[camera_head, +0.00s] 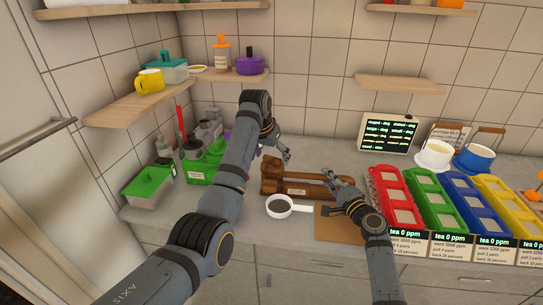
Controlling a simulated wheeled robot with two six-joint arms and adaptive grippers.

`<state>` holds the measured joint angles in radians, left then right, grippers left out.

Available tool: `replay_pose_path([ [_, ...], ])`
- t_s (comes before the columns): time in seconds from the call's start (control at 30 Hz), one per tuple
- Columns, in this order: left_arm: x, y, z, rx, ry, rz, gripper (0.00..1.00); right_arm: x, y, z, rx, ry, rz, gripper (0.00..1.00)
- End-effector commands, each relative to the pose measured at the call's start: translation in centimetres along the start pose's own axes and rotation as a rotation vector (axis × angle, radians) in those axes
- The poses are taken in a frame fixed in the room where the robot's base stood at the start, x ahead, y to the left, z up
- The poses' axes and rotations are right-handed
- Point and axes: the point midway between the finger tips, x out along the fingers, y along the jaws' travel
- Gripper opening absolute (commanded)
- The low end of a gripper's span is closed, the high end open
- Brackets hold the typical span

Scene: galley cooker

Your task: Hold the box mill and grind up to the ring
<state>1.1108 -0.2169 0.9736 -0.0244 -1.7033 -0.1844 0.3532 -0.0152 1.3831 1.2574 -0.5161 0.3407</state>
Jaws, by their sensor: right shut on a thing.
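The brown wooden box mill (272,172) stands on the grey counter in the middle of the head view. It is long and low, with a darker base. My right gripper (333,183) is at its right end, shut on it; the fingers hide the exact contact. My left gripper (283,155) is just above and behind the mill's left part. Its fingers are small and partly hidden by its wrist, so its opening is unclear. I cannot make out the ring.
A white round strainer-like dish (280,207) and a brown board (336,228) lie in front of the mill. Red (392,190), green (430,200), blue and yellow bins stand right.

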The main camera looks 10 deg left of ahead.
Motion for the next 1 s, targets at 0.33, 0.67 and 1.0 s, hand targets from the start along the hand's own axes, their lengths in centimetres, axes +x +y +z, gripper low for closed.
replay_pose_path([
  [0.33,-0.7,0.0,-0.1,0.000,0.002,0.000,0.85,0.0,-0.1,0.0,0.001,0.000,-0.002,0.00],
  [0.67,-8.1,0.0,-0.1,0.000,0.005,-0.001,0.85,0.0,-0.1,0.0,0.000,0.000,-0.002,0.00],
  [1.0,-11.9,0.0,0.0,0.000,-0.001,0.000,0.85,0.0,-0.1,0.0,0.001,0.000,-0.002,0.00],
])
